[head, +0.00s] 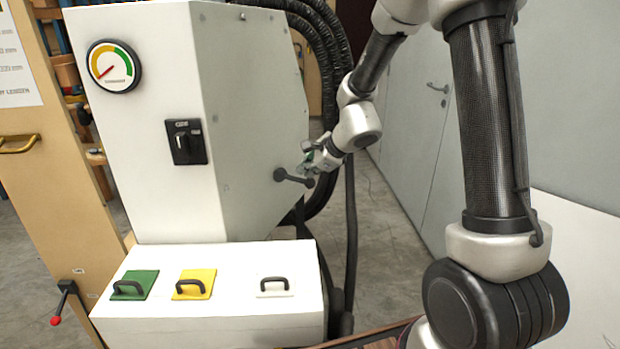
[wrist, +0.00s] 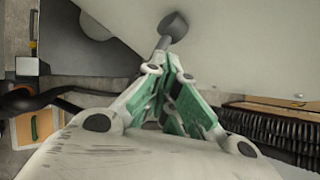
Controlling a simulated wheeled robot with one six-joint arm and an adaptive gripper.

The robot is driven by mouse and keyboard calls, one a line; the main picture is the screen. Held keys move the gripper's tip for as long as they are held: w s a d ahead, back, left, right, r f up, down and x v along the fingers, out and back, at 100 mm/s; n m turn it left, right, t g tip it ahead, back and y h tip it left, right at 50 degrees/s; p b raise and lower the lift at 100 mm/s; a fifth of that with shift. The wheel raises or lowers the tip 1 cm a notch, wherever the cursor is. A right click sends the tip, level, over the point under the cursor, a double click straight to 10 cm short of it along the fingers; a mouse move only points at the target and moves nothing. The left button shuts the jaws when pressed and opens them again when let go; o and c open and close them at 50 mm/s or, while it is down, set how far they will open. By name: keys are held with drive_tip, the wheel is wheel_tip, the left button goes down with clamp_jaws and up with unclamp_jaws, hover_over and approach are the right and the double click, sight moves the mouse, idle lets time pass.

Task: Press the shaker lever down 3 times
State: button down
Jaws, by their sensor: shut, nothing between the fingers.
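A dark grey lever (head: 294,178) sticks out from the right side of the white machine, roughly level with a slight droop to its outer end. In the wrist view the lever (wrist: 173,27) shows beyond the fingertips, with its rounded end against the pale panel. My gripper (head: 306,167) is shut and empty, just above the lever's outer part. In the wrist view my gripper (wrist: 168,66) has its green-padded fingers together at the lever's shaft. I cannot tell whether they touch it.
The white machine (head: 150,200) carries a gauge (head: 113,66) and a black switch (head: 186,142). Black hoses (head: 338,215) hang behind the lever. A red-knobbed lever (head: 57,318) is at lower left.

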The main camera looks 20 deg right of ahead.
sight(307, 179)
drive_tip(key=shift+f, duration=1.6)
idle(1.1)
drive_tip(key=shift+r, duration=0.1)
idle(0.4)
drive_tip(key=shift+r, duration=2.35)
drive_tip(key=shift+r, duration=2.5)
